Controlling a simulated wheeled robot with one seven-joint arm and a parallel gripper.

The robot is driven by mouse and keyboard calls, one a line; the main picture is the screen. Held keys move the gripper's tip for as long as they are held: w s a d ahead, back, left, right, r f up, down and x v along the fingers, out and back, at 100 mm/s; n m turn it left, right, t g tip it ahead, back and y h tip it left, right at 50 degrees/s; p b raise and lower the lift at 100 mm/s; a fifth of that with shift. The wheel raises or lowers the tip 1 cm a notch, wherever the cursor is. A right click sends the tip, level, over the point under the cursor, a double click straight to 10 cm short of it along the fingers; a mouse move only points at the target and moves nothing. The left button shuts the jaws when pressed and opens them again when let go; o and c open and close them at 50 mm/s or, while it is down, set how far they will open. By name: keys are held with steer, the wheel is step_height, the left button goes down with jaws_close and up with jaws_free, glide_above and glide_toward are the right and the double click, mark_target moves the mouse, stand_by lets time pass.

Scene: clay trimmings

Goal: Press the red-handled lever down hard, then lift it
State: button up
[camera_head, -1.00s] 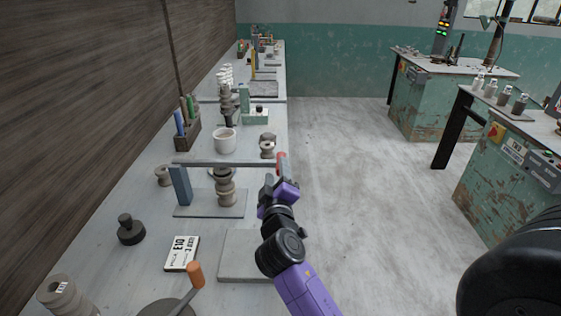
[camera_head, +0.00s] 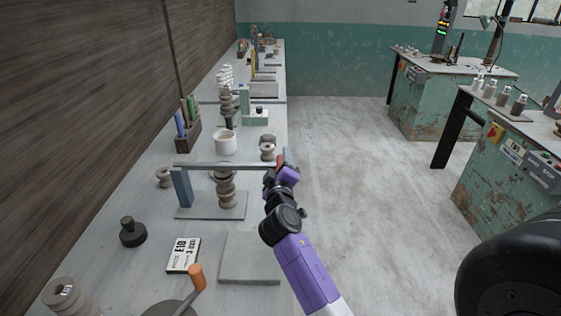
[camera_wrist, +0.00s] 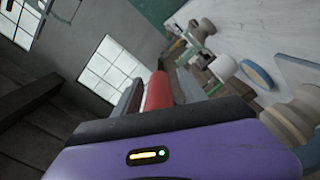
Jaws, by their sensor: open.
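The lever is a long grey bar (camera_head: 225,166) that runs level from a blue-grey post (camera_head: 181,187) over a stack of clay-coloured rings (camera_head: 226,188) on a flat base plate. Its red handle (camera_head: 281,160) is at the right end, near the bench edge, and is partly hidden by my gripper (camera_head: 282,166). In the wrist view the red handle (camera_wrist: 158,92) stands between the two grey fingers of my gripper (camera_wrist: 160,96). The jaws are open around it. I cannot tell whether either finger touches it.
A white cup (camera_head: 225,142) and a ringed spool (camera_head: 267,150) stand behind the bar. A grey slab (camera_head: 250,258), an orange-handled crank (camera_head: 196,277) and a label card (camera_head: 183,255) lie nearer. The floor right of the bench is clear.

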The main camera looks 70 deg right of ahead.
steer(key=shift+c, duration=0.4)
jaws_close()
steer(key=shift+r, duration=0.1)
stand_by(0.8)
